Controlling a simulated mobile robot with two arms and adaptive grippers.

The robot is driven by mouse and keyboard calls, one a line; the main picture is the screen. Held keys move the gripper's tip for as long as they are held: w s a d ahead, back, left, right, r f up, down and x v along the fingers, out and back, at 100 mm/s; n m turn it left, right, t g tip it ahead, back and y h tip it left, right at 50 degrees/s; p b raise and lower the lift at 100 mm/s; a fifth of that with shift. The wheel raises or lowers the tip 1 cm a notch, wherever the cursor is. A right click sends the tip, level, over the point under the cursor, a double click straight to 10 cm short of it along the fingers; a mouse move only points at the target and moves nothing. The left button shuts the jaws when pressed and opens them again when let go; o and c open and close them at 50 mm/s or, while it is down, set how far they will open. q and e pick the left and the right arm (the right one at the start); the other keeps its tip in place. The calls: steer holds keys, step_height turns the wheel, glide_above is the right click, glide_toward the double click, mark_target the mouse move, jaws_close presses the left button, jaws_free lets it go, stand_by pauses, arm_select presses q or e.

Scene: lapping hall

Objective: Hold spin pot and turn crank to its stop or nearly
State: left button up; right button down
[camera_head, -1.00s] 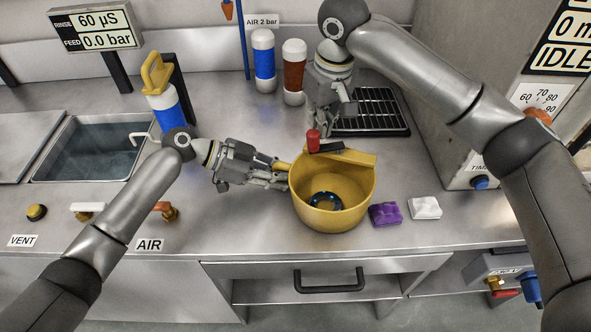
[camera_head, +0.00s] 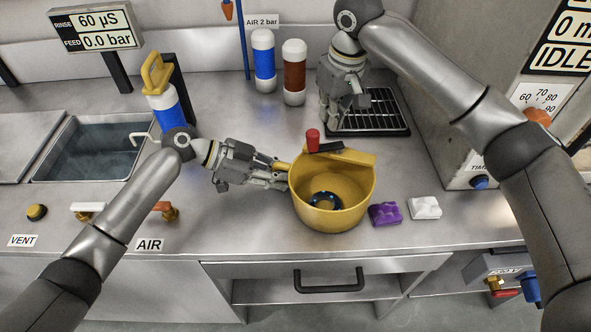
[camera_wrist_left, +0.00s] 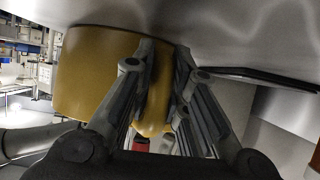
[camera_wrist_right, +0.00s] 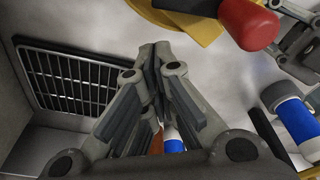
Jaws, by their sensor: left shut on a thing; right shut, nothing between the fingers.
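The yellow spin pot (camera_head: 340,205) stands upright on the steel counter, with a dark blue ring-shaped part at its bottom. A black crank arm (camera_head: 327,148) with a red knob (camera_head: 313,138) sits on the yellow bar across its rim. My left gripper (camera_head: 284,175) is shut on the pot's handle (camera_wrist_left: 152,125) at the pot's left side. My right gripper (camera_head: 342,123) is shut and empty behind the pot, near the drain grid and apart from the crank. The red knob also shows in the right wrist view (camera_wrist_right: 248,24).
A black drain grid (camera_head: 385,122) lies behind the pot. Purple (camera_head: 385,214) and white (camera_head: 425,208) blocks lie right of it. Blue (camera_head: 263,62) and brown (camera_head: 294,72) bottles stand at the back. A sink (camera_head: 95,148) is at left.

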steer(key=shift+s+d, duration=0.1)
steer(key=shift+d, duration=2.35)
step_height(320, 180, up, 7)
steer(key=shift+a, duration=0.1)
steer(key=s+a+r+m+g, duration=0.1)
steer(key=s+a+m+g, duration=0.1)
steer(key=s+a+m, duration=0.85)
step_height(320, 180, down, 7)
steer(key=w+d+m, duration=0.1)
steer(key=d, duration=0.2)
steer(key=shift+w+f+h, duration=0.2)
steer(key=shift+w+h, duration=0.05)
steer(key=shift+h, duration=0.15)
